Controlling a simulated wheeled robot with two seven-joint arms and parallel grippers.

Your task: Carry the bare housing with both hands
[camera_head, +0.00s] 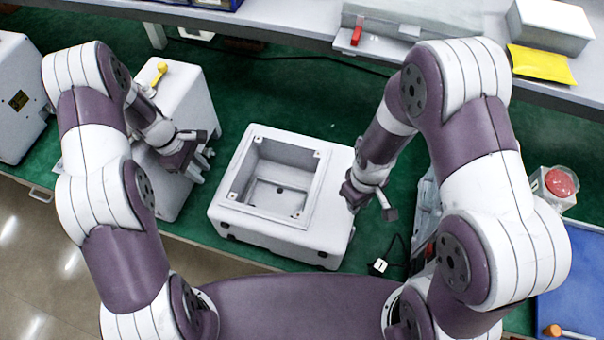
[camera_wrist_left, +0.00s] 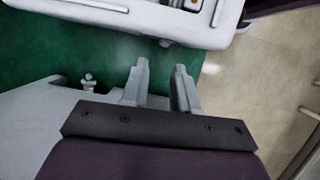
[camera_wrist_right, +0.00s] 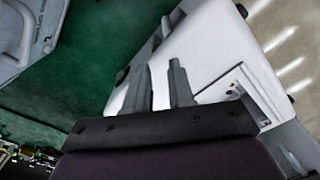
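The bare housing (camera_head: 335,190) is a white box with an open, empty-looking rectangular cavity on top. It stands on the green bench surface in the middle of the head view. My left gripper (camera_head: 203,144) is open, left of the housing and apart from it; in the left wrist view its fingers (camera_wrist_left: 160,75) have a gap, with the housing (camera_wrist_left: 160,32) beyond them. My right gripper (camera_head: 370,208) is open close to the housing's right side. In the right wrist view the housing (camera_wrist_right: 215,50) lies behind its fingers (camera_wrist_right: 163,70); I cannot tell whether they touch it.
A white unit with a yellow lever (camera_head: 158,73) stands left, behind my left arm. Another white unit (camera_head: 15,95) is at far left. A red button (camera_head: 561,182) and a blue tray (camera_head: 580,275) are right. A small tagged plug (camera_head: 379,266) lies near the housing. A shelf (camera_head: 290,32) runs behind.

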